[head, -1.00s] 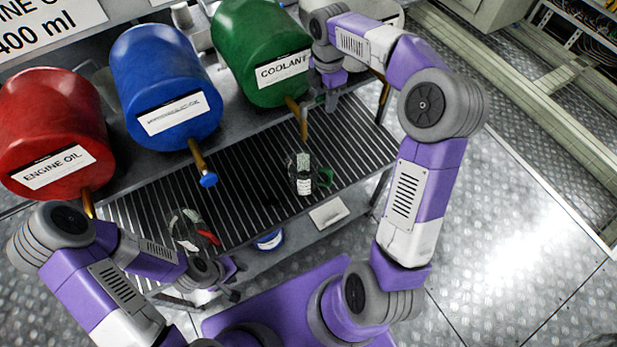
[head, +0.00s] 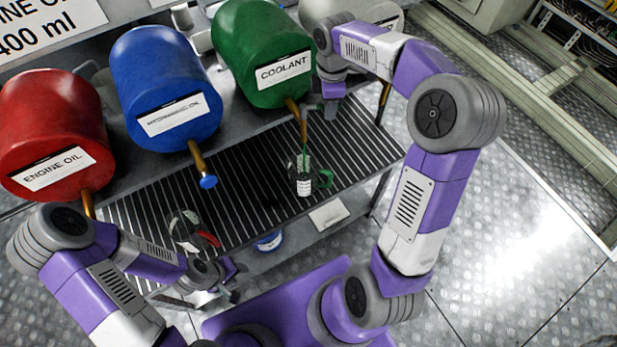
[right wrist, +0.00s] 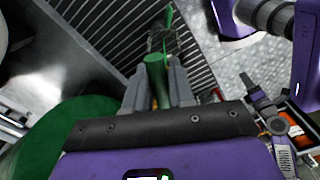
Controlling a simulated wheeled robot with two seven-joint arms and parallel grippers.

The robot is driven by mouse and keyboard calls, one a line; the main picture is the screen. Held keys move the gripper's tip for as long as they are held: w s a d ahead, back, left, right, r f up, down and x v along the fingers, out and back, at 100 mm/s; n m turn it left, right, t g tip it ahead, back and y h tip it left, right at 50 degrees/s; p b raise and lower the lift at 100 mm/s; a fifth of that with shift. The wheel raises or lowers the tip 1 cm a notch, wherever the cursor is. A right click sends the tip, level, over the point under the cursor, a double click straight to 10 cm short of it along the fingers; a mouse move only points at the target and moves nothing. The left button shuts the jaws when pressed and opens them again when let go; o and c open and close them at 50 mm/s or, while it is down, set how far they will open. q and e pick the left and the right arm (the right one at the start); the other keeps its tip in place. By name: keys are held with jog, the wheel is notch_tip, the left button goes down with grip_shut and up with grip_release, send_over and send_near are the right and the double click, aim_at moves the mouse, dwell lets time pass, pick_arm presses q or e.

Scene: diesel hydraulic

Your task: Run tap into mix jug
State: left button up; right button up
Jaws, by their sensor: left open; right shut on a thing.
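The green coolant drum (head: 262,45) has a brass tap (head: 303,125) sloping down over the rack. A clear jug (head: 303,182) with a white label and green handle stands upright under its spout. A thin green line shows between the spout and the jug's mouth. My right gripper (head: 328,103) is beside the coolant tap. In the right wrist view it is shut on the green tap knob (right wrist: 156,72), with the jug (right wrist: 162,40) beyond. My left gripper (head: 228,282) is open and empty at the rack's front edge, near a red-handled jug (head: 188,230).
A blue hydraulic oil drum (head: 160,75) with a blue-knobbed tap (head: 208,181) and a red engine oil drum (head: 50,115) stand to the left. A pale drum (head: 330,12) is partly hidden behind my right arm. The slatted rack (head: 250,200) has bare room between the jugs.

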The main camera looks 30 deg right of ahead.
jog(key=s+m, duration=0.1)
jog(key=m, duration=0.1)
jog(key=s+a+m, duration=0.1)
jog(key=m, duration=0.1)
jog(key=shift+a, duration=0.1)
dwell(7.5)
